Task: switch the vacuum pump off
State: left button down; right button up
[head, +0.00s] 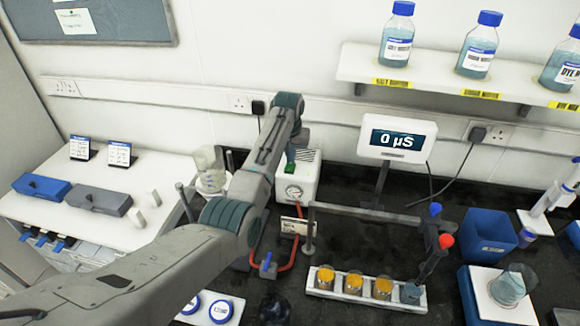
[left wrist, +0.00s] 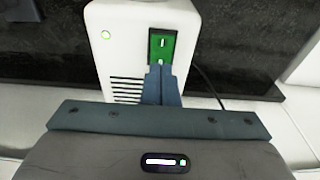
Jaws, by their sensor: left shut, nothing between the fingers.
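The vacuum pump is a white box (head: 308,178) with a round gauge on its front, standing against the back wall in the head view. In the left wrist view the pump (left wrist: 118,60) has a green rocker switch (left wrist: 160,48) in a dark frame and a small lit green lamp (left wrist: 105,35). My left gripper (left wrist: 161,72) is shut and empty, its fingertips at the lower part of the switch. Whether they touch it I cannot tell. In the head view my left arm partly covers the pump. My right gripper is not in view.
A display (head: 397,139) reading "0 µS" stands right of the pump. Red tubing (head: 283,262) runs in front of it. A white rack (head: 365,291) with orange-filled beakers is at the front. Bottles (head: 396,38) stand on a wall shelf. A blue bin (head: 488,236) is at right.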

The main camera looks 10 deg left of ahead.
pick_arm(q)
jog(key=shift+s+f, duration=0.1)
jog(key=shift+f, duration=0.5)
jog(key=shift+r+p, duration=0.35)
jog(key=shift+r, duration=0.3)
jog(key=shift+r+p, duration=0.35)
jog(key=shift+r, duration=2.6)
jog(key=shift+f, duration=0.15)
